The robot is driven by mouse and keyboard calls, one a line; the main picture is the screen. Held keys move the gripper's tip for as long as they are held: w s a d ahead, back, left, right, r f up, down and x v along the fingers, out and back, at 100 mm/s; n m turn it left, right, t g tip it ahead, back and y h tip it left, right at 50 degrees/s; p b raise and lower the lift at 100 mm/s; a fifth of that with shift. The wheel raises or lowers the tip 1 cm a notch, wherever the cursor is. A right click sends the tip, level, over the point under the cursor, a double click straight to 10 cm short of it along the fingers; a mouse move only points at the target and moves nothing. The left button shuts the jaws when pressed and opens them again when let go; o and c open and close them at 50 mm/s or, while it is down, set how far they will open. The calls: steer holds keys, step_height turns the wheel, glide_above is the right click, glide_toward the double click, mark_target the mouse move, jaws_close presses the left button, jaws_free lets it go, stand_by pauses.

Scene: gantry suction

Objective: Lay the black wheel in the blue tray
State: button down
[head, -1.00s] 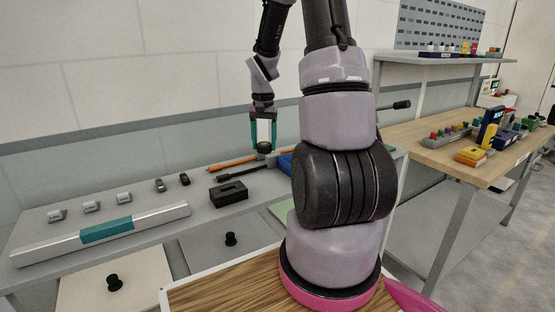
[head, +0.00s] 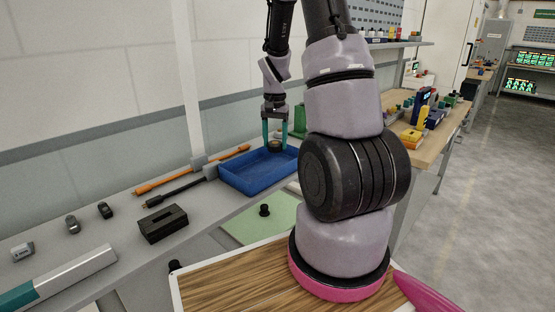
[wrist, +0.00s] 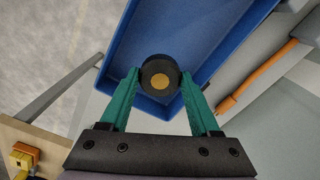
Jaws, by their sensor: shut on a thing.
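The black wheel (wrist: 160,76), with a tan hub, is between the teal fingers of my gripper (wrist: 160,85) in the wrist view. My gripper (head: 275,143) is shut on the wheel and also shows in the head view, with the wheel (head: 275,147) at its fingertips. The blue tray (head: 242,184) sits on the grey bench. The wheel overlaps the tray's right part in the head view. In the wrist view it overlaps the near end of the tray (wrist: 200,35). Its height above the tray floor is hard to tell.
An orange-handled tool (head: 190,170) and a black-handled tool (head: 175,193) lie left of the tray. A black slotted block (head: 163,223) stands farther left. A wooden table (head: 440,128) with coloured parts is to the right. The tray's visible floor is clear.

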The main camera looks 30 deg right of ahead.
mark_target(275, 166)
steer(key=shift+f, duration=2.8)
steer(key=shift+f, duration=0.15)
steer(key=shift+c, duration=0.6)
jaws_free()
